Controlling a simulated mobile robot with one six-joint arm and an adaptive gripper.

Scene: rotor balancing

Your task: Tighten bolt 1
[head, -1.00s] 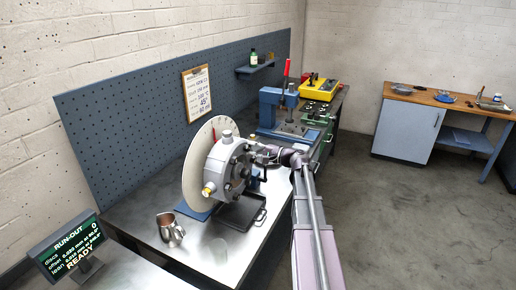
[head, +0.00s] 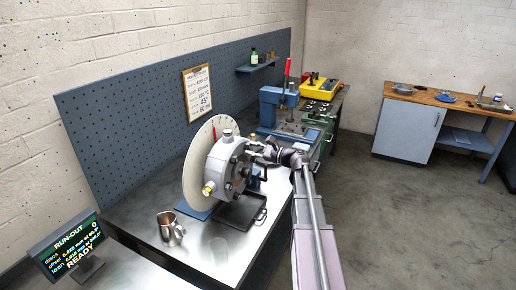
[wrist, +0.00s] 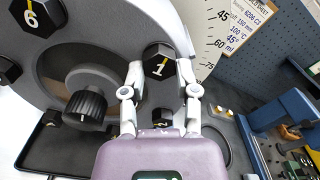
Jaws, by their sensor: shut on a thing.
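Bolt 1 (wrist: 158,62) is a dark hexagonal head with a yellow mark and a white "1", on the face of the grey rotor housing (wrist: 112,48). My gripper (wrist: 160,80) has one finger on each side of the head and is shut on it. In the head view my gripper (head: 262,153) reaches the right side of the housing (head: 222,165), which stands in front of a pale graduated disc (head: 192,180). Bolt 6 (wrist: 33,18) is at upper left in the wrist view. Bolt 2 (wrist: 161,116) is partly hidden behind my gripper.
A black knob (wrist: 85,103) sticks out left of my gripper. A black tray (head: 240,214) lies below the housing and a metal mug (head: 170,230) stands at front left. A blue press (head: 280,108) stands behind. The run-out display (head: 70,248) reads READY.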

